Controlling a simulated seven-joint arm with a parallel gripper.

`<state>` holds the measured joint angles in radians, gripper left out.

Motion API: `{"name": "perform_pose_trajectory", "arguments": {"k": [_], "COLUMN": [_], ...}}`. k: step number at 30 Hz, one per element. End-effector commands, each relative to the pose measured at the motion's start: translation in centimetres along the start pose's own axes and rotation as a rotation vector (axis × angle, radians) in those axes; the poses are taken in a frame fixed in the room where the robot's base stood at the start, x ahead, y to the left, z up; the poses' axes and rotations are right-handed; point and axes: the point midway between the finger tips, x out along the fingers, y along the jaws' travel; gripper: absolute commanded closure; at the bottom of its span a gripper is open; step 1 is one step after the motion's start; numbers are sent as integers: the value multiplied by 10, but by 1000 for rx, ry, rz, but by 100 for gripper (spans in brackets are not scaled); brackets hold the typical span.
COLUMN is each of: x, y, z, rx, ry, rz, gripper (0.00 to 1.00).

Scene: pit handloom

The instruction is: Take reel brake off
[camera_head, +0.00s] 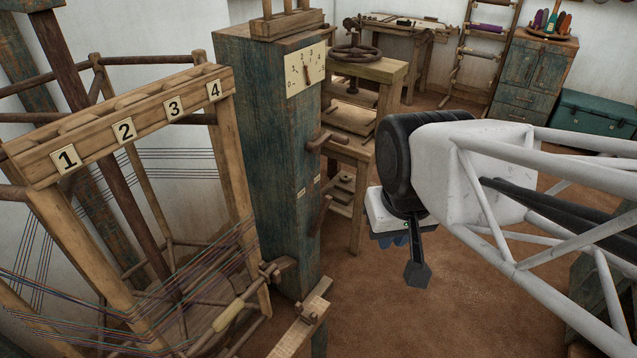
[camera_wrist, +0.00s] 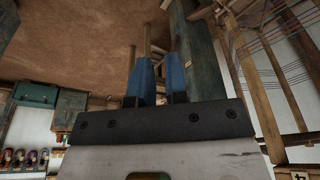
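No part is labelled as the reel brake, so I cannot tell for sure which one it is. A blue-green wooden post (camera_head: 268,150) carries a pale number dial (camera_head: 306,72) with a pointer. Below the dial a wooden lever (camera_head: 332,141) sticks out to the right, and a darker peg (camera_head: 320,214) sits lower on the same side. My gripper (camera_head: 394,240) hangs to the right of the post, apart from it. In the wrist view its two blue fingers (camera_wrist: 160,78) stand a little apart with nothing held between them.
The loom frame (camera_head: 120,125) with plates numbered 1 to 4 and coloured threads stands left of the post. A wooden bench with a handwheel (camera_head: 355,53) stands behind it. A teal chest (camera_head: 597,118) and drawers (camera_head: 531,75) are at the back right. Brown floor (camera_head: 370,310) lies open below my gripper.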

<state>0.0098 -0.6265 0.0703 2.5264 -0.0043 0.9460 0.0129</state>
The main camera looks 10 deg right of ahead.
Motion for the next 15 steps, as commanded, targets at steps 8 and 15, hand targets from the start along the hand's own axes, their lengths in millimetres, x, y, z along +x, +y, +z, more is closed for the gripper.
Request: {"name": "perform_pose_trajectory", "arguments": {"k": [8, 15], "x": [2, 7], "y": [-2, -5], "z": [-20, -50], "rx": [8, 20], "ry": [-44, -108], "rz": [-32, -85], "gripper": [100, 100]}}
